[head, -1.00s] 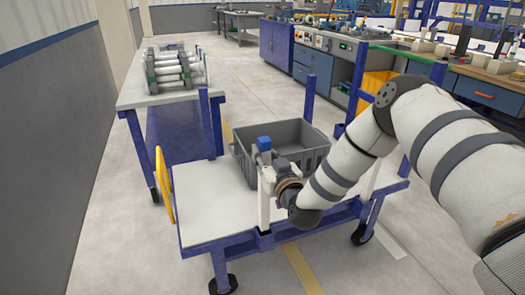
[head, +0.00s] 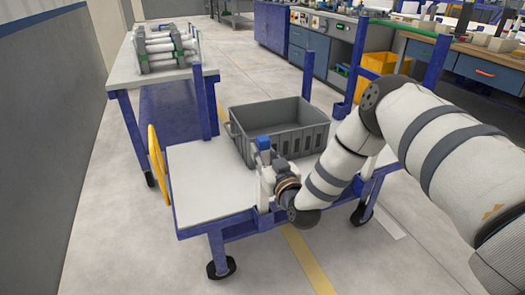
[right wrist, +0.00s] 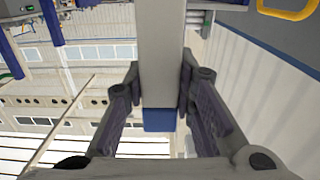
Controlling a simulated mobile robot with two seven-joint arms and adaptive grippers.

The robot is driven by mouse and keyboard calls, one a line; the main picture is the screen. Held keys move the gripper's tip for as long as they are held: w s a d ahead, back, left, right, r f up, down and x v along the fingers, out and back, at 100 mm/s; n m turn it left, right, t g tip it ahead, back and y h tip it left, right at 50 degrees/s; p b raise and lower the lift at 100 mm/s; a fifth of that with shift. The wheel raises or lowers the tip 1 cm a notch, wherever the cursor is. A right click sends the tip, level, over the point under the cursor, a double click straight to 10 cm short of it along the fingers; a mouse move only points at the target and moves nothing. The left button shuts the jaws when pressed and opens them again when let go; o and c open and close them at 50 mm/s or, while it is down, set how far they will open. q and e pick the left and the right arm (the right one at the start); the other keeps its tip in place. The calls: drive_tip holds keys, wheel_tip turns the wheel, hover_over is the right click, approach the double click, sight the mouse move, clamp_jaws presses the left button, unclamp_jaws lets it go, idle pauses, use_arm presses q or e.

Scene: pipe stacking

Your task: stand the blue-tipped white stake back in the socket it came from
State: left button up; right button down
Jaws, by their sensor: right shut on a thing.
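The white stake (head: 265,187) stands roughly upright at the front edge of the cart, with its blue tip (head: 263,143) on top. My right gripper (head: 267,164) is shut around it just below the tip. In the right wrist view the stake (right wrist: 161,55) runs between the two fingers (right wrist: 158,98), its blue tip (right wrist: 160,120) towards the palm. The stake's lower end is at the cart's blue front rail (head: 238,229); I cannot tell how far it is inside the socket there. My left gripper is not in view.
A grey bin (head: 282,132) stands on the cart's white top (head: 205,185) close behind the stake. Blue posts (head: 307,75) rise at the cart's far side. A yellow handle (head: 157,160) is at its left end. A table with pipes (head: 165,50) stands behind left.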

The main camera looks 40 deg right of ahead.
drive_tip(key=c, duration=1.3)
unclamp_jaws()
drive_tip(key=v, duration=1.2)
